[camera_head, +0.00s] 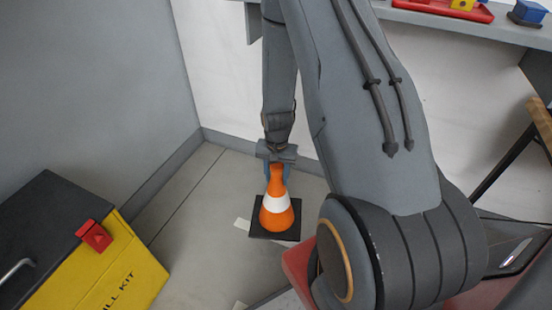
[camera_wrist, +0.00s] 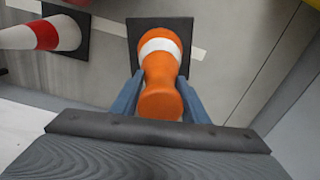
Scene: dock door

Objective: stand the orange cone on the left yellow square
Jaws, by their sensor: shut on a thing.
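The orange cone (camera_head: 277,215), with a white band and a square black base, is upright below my gripper (camera_head: 277,172) in the head view. My gripper is shut on the cone's narrow top. In the wrist view the orange cone (camera_wrist: 159,70) sits between the two blue-grey fingers of my gripper (camera_wrist: 160,98). I cannot tell whether its base touches the floor or hangs just above it. No yellow square shows on the floor in either view.
A white cone with a red band (camera_wrist: 45,35) stands at the left of the wrist view. White tape (camera_head: 242,224) lies beside the orange cone's base. A yellow spill kit box (camera_head: 110,270) with a dark lid is at the lower left. Grey walls meet behind.

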